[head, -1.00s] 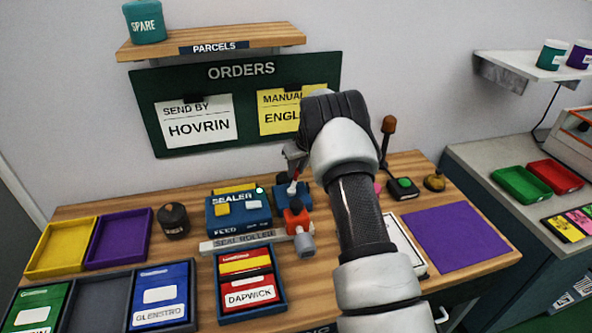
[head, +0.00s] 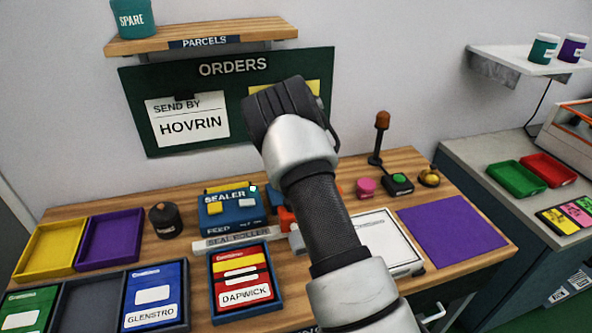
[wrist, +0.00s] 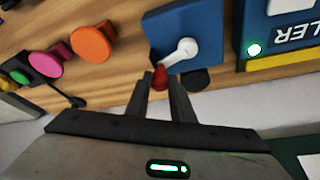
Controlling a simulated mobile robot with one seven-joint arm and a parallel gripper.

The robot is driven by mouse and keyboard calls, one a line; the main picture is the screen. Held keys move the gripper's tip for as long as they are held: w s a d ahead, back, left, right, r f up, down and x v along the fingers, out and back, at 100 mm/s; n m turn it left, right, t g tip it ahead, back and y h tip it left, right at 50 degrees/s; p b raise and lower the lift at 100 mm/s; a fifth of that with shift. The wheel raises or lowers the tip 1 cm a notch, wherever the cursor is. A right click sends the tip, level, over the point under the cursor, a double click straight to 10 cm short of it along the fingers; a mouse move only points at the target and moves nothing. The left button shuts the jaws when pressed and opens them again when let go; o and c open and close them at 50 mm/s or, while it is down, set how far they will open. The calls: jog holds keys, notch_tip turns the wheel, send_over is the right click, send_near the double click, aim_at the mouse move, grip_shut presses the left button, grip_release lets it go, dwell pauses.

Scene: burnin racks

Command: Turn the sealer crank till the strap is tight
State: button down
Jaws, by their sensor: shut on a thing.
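The blue sealer (head: 228,210) stands mid-bench, with a green light on its corner; part of it shows upside down in the wrist view (wrist: 285,25). Next to it in the wrist view is a blue box (wrist: 205,25) carrying the white crank (wrist: 184,49) with a red knob (wrist: 160,78). My gripper (wrist: 163,80) is shut on the red knob, one finger on each side. In the head view my arm hides the crank and the fingertips. I cannot make out a strap or its tension.
The grey seal roller (head: 238,239) lies before the sealer. A tray of red and yellow packs (head: 270,310) stands in front. A pink knob (head: 366,187), a green button box (head: 398,184) and an orange-topped post (head: 381,120) stand right. A purple mat (head: 452,227) lies clear.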

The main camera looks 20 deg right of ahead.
jog(key=shift+s+m+h, duration=0.3)
jog(key=shift+m, duration=0.5)
jog(key=c, duration=1.5)
grip_release()
jog(key=shift+c, duration=0.2)
jog(key=v, duration=1.7)
jog(key=shift+r, duration=0.35)
jog(key=shift+w, duration=0.15)
